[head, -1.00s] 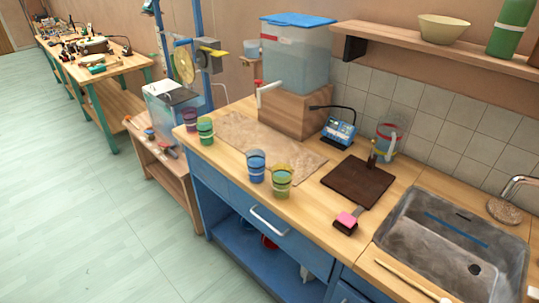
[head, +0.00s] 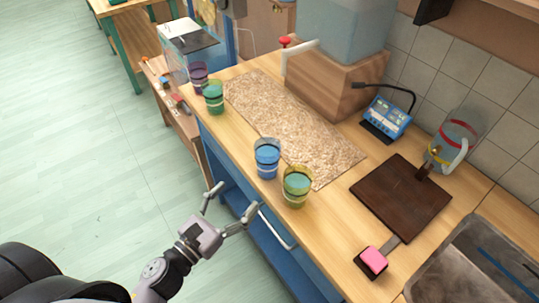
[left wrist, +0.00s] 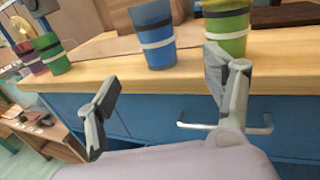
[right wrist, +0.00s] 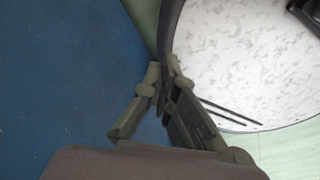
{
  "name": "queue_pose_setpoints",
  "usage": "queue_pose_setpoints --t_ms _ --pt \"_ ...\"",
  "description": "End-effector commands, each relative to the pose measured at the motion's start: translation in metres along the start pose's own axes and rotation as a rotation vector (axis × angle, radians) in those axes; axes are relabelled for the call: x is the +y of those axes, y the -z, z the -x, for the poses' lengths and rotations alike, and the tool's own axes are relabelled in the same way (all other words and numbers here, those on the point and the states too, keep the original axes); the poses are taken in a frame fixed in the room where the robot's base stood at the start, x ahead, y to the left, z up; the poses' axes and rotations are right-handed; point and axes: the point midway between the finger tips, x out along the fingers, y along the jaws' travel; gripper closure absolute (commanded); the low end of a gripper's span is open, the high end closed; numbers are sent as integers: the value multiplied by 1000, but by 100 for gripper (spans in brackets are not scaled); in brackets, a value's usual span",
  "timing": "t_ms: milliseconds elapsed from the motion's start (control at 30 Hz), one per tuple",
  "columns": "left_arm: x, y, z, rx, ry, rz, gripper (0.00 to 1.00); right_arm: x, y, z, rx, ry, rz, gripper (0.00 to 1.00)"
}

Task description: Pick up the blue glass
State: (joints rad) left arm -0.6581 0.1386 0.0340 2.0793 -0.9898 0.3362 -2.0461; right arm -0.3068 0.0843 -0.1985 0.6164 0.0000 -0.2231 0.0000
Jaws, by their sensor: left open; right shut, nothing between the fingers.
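The blue glass (head: 267,160) stands upright near the counter's front edge, with a dark band and a light band around it. A yellow-green glass (head: 297,187) stands just to its right. In the left wrist view the blue glass (left wrist: 152,35) is ahead, a little above the space between the fingers. My left gripper (head: 229,202) is open and empty, in front of the counter and below its top, apart from the glass. My right gripper (right wrist: 155,100) shows only in the right wrist view, shut and empty.
A green glass (head: 214,98) and a purple glass (head: 198,76) stand at the counter's far left end. A brown mat (head: 290,125) lies behind the blue glass. A drawer handle (head: 277,230) sticks out of the blue cabinet. A dark board (head: 402,198) and pink-topped block (head: 371,261) lie to the right.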

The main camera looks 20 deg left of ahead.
Motion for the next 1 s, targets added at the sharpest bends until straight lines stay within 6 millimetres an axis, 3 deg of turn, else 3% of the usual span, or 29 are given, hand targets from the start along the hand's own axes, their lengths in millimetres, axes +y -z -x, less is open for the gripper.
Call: queue_pose_setpoints --t_ms 133,300,500,633,800,1000 --pt "0 -5 -32 -3 1 0 25 -3 -6 17 -11 4 0 100" --pt "0 -5 -63 -2 0 2 25 -5 5 27 5 7 -1 100" --pt "0 -1 -82 0 -1 3 25 -5 20 32 28 6 -1 100" --pt "1 -3 -90 0 -1 3 25 -5 20 37 26 6 -1 100" --pt "4 -10 -115 -2 -1 3 25 -5 17 53 21 7 -1 100" --pt "4 -5 -134 1 0 4 25 -4 12 56 13 6 0 100"
